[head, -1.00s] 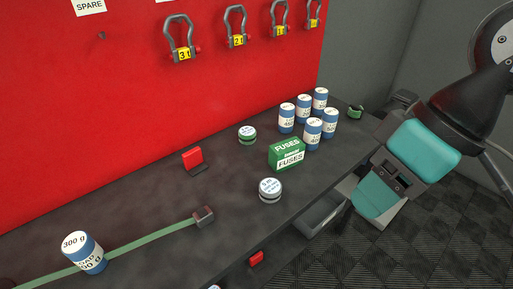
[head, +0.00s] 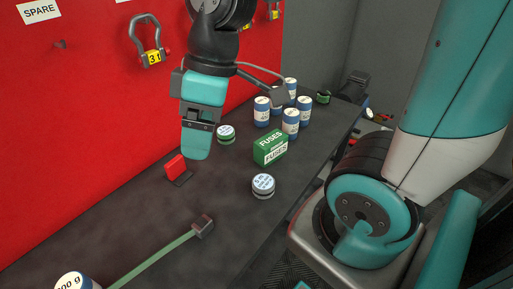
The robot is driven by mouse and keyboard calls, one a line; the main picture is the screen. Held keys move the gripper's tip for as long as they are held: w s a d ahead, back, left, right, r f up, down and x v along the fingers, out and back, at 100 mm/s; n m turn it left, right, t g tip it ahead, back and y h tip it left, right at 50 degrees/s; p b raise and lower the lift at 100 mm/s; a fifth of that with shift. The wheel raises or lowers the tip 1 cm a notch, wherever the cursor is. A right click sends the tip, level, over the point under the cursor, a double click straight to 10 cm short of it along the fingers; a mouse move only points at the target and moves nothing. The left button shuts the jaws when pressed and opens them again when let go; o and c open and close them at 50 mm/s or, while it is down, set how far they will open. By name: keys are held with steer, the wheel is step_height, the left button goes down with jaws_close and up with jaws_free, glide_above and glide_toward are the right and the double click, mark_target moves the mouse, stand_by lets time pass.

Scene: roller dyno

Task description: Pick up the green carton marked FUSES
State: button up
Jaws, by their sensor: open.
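The green carton marked FUSES (head: 270,150) stands upright on the dark bench top, with white label bands on its top and front. My gripper (head: 197,142) hangs above the bench to the left of the carton in the picture, pointing down. It is open and apart from the carton, with nothing seen between its fingers. One finger hides the other from this side.
Several blue-and-white cans (head: 290,121) stand close behind the carton. A green-banded round tin (head: 226,135) is left of it and a grey-banded tin (head: 263,186) in front. Red wall (head: 80,130) behind.

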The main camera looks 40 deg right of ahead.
steer(key=w+d+f+n+h, duration=0.1)
steer(key=w+d+f+n, duration=0.2)
steer(key=w+d, duration=0.55)
steer(key=n, duration=0.5)
glide_toward(272, 138)
steer(key=shift+g+h, duration=0.3)
steer(key=shift+h, duration=0.1)
steer(key=f, duration=0.2)
steer(key=a+f, duration=0.1)
steer(key=f, duration=0.3)
steer(key=shift+w+a, duration=0.15)
steer(key=shift+a, duration=0.2)
steer(key=shift+w+a+f+p, duration=0.15)
steer(key=shift+f+p, duration=0.1)
steer(key=shift+f, duration=0.7)
steer(key=shift+s+a+f+p, duration=0.1)
steer(key=shift+a+f+p, duration=0.15)
steer(key=shift+f, duration=0.75)
steer(key=shift+w+a+f+p, duration=0.1)
steer(key=shift+f+p, duration=0.15)
steer(key=shift+f, duration=0.7)
steer(key=shift+f, duration=0.25)
steer(key=shift+c, duration=0.2)
steer(key=c, duration=1)
